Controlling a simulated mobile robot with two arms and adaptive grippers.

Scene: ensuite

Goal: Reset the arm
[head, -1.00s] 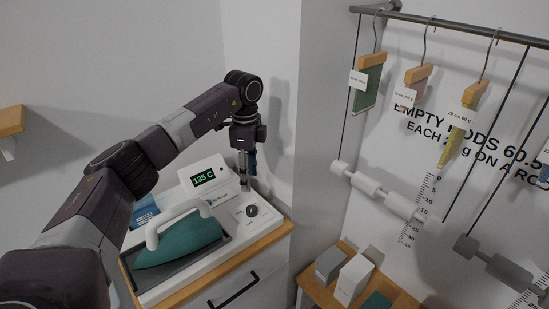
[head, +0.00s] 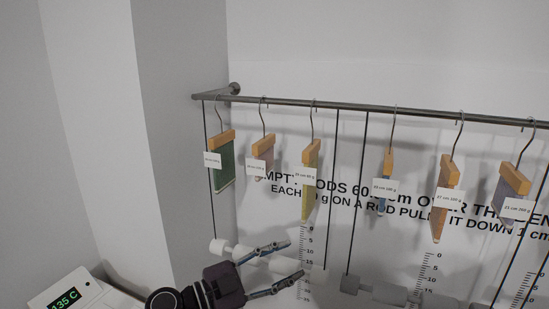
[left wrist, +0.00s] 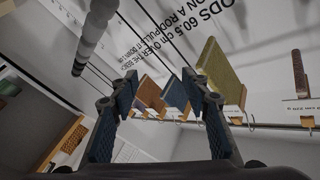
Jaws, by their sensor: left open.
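My left gripper (head: 294,259) is at the bottom middle of the head view, fingers pointing right and spread apart. It is open with nothing between the fingers. In the left wrist view my left gripper (left wrist: 159,74) shows both blue-grey fingers wide apart, with the hanging pieces beyond them. In the head view the fingers overlap the white roller (head: 232,250) on the left; I cannot tell whether they touch it. Most of my left arm is below the frame. My right gripper is not in view.
A metal rail (head: 370,107) runs along the wall with several tagged hangers, among them a green one (head: 223,165) and a yellow one (head: 308,195). A grey roller (head: 388,293) hangs lower right. The station with the 135 C display (head: 66,299) is at lower left.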

